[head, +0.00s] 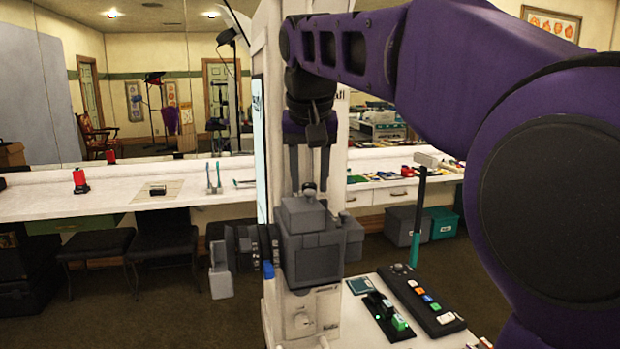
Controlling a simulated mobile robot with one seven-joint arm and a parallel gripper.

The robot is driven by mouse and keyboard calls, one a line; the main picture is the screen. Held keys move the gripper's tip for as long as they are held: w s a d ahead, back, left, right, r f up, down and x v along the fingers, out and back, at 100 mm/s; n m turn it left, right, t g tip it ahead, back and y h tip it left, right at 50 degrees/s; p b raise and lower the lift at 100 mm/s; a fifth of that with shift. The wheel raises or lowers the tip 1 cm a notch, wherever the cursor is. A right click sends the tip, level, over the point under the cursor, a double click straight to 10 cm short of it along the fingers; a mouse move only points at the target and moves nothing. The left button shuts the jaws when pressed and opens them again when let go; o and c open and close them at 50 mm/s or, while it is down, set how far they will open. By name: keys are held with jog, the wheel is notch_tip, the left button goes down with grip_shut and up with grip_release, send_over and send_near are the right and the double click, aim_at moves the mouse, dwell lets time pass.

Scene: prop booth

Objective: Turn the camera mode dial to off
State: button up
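My gripper (309,186) points straight down over the camera's top. Its two grey fingers are apart, one to the left and one to the right of the knob in the picture. A gap shows between fingers and knob, and I cannot tell contact. The gripper holds nothing visible.
A control panel (430,302) with coloured buttons and a lever stands at the lower right. A long white counter (120,190) runs behind, with a red item (80,181) on it. Stools (95,243) stand at left. My purple arm covers the upper right.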

grip_shut()
jog(key=n+y+p, duration=0.1)
jog(key=n, duration=0.2)
jog(key=shift+d+r+p, duration=0.15)
jog(key=shift+p, duration=0.2)
jog(key=n+y+p, duration=0.1)
jog(key=n, duration=0.1)
jog(key=shift+w+d+n, duration=0.1)
jog(key=shift+n, duration=0.2)
jog(key=n+g+y, duration=0.1)
jog(key=n, duration=0.1)
jog(key=shift+w+d+n, duration=0.1)
jog(key=shift+n, duration=0.3)
jog(key=shift+w+n+g+y, duration=0.1)
jog(key=shift+n+g+y, duration=0.4)
jog(key=shift+n, duration=1.2)
